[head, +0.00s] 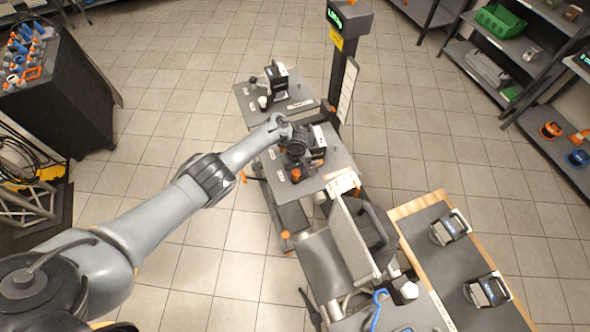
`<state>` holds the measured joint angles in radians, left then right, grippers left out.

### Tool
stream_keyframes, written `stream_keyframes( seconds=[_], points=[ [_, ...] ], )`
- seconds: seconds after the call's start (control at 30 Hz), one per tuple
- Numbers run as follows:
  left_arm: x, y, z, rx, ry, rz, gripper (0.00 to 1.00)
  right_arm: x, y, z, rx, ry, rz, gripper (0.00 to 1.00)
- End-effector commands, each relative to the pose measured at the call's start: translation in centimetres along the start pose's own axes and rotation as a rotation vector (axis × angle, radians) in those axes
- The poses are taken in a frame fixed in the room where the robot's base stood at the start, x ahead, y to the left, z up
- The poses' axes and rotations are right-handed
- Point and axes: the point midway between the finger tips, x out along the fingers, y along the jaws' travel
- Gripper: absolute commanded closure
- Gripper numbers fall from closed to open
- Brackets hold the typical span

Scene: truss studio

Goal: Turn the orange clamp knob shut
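My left arm reaches in from the left, and its dark gripper (295,165) is over the middle grey table (322,170). A small orange part (295,175) shows right at the fingertips; it may be the clamp knob. The gripper and wrist cover most of what lies around it, and I cannot tell whether the fingers touch it or are closed. Another orange knob (287,236) sits lower, at the end of a dark rail beside the grey seat. My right gripper is not in view.
A black-and-white device (277,78) stands on the far table. A dark post with a lit display (348,18) rises behind. A grey chair (335,250) and a wood-edged bench (450,262) with two devices are at the lower right. Tiled floor is open to the left.

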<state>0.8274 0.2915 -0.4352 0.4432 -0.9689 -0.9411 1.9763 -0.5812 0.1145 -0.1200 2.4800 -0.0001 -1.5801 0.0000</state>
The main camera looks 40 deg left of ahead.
Motion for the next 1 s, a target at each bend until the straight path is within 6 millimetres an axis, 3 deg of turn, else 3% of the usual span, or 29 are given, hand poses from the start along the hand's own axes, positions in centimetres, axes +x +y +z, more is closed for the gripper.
stream_keyframes(
  seconds=[0.03, 0.1, 0.47, 1.0],
  points=[
    [0.0, 0.0, 0.0, 0.000, 0.000, 0.000, 0.45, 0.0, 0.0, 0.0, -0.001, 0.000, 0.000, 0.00],
    [0.0, 0.0, 0.0, 0.000, 0.000, 0.000, 0.35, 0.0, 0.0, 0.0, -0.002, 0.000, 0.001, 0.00],
    [-0.4, 0.0, 0.0, 0.000, -0.001, 0.001, 0.35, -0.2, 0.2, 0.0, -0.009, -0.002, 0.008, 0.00],
    [-8.4, 0.0, 0.0, 0.000, 0.001, 0.003, 0.35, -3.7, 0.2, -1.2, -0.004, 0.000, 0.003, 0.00]
  ],
)
